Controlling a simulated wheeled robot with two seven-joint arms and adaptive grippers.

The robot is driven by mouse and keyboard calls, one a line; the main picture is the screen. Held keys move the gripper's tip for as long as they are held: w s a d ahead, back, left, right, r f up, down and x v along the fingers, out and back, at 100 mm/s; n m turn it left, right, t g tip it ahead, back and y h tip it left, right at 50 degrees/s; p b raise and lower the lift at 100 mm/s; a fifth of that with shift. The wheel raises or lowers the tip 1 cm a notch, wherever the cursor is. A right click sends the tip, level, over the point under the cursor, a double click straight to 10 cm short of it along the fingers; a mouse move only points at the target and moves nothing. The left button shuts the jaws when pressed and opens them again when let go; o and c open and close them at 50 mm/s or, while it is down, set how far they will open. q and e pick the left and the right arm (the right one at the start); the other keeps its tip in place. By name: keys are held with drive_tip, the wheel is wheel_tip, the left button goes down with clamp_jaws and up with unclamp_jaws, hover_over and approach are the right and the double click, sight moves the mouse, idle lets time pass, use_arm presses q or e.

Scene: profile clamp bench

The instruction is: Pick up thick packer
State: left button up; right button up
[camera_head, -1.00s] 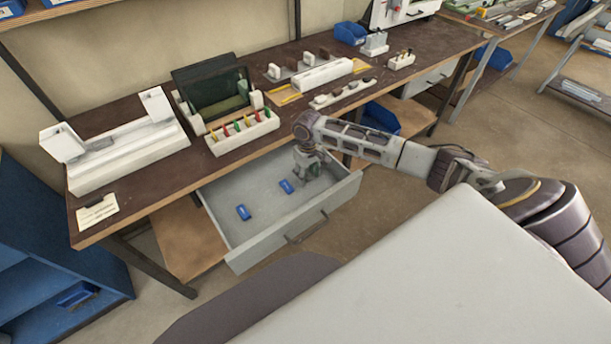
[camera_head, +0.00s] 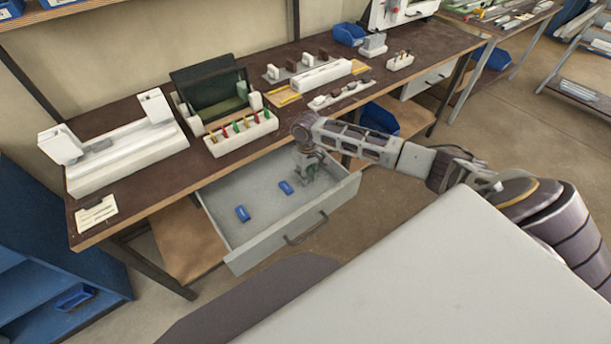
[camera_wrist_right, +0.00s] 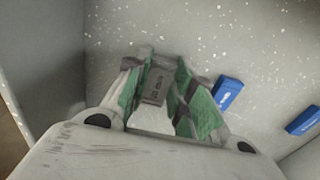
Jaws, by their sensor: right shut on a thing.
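My right gripper (camera_head: 308,177) reaches down into the open drawer at its right end. In the right wrist view its green-padded fingers (camera_wrist_right: 158,100) are shut on a small grey-brown block with markings, which I take for the thick packer (camera_wrist_right: 155,86). The fingers cover its sides, and I cannot tell whether it is clear of the drawer floor. In the head view the gripper hides the block. My left gripper is not in view.
The drawer walls and bench edge stand close around my right arm. The bench (camera_head: 140,190) above carries a white fixture (camera_head: 120,152) and a rack with coloured pieces (camera_head: 240,135).

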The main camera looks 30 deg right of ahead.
drive_tip(key=shift+r, duration=0.1)
wheel_tip(320, 180, up, 10)
drive_tip(key=shift+p, duration=0.35)
idle(0.5)
